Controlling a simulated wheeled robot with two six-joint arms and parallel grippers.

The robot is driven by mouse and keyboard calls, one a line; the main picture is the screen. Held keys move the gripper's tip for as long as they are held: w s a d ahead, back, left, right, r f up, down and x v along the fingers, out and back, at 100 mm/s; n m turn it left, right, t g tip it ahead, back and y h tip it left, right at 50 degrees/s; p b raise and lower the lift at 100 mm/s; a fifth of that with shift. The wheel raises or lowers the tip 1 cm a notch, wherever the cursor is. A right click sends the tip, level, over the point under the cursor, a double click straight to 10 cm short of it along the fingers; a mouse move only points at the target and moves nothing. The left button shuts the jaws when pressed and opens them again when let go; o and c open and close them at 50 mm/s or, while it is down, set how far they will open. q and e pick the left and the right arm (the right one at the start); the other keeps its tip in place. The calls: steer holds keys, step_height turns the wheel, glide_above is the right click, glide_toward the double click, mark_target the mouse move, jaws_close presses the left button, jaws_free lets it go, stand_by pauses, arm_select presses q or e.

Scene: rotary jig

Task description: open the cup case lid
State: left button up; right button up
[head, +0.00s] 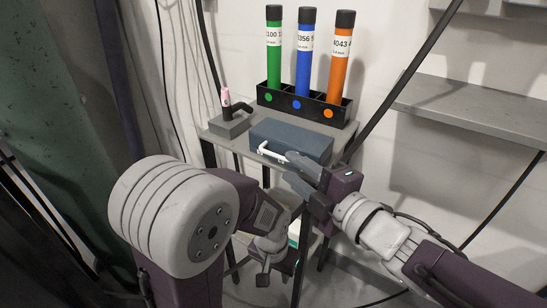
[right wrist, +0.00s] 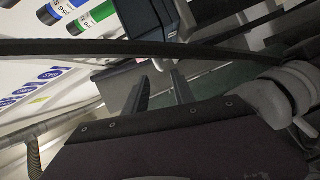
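The cup case (head: 296,135) is a blue-grey box on the small grey table, with its lid down. A white handle (head: 272,153) sits on its front side. My right gripper (head: 294,170) is just in front of the case, close to the handle's right end; I cannot tell whether it touches. In the right wrist view its two fingers (right wrist: 160,82) stand apart with nothing visible between them, and the dark case (right wrist: 150,18) shows beyond them. My left gripper (head: 264,270) hangs low in front of the table, away from the case; its finger opening is unclear.
A black rack (head: 285,103) with green, blue and orange tubes stands behind the case. A grey block with a black torch-like tool (head: 232,118) stands left of it. Grey shelves (head: 480,110) are at the right. Dark cables hang around the table.

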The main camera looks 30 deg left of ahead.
mark_target(278, 157)
steer(key=b+x, duration=0.1)
steer(key=x, duration=0.6)
steer(key=shift+w+a+f, duration=0.1)
steer(key=shift+a, duration=0.2)
jaws_close()
stand_by(0.9)
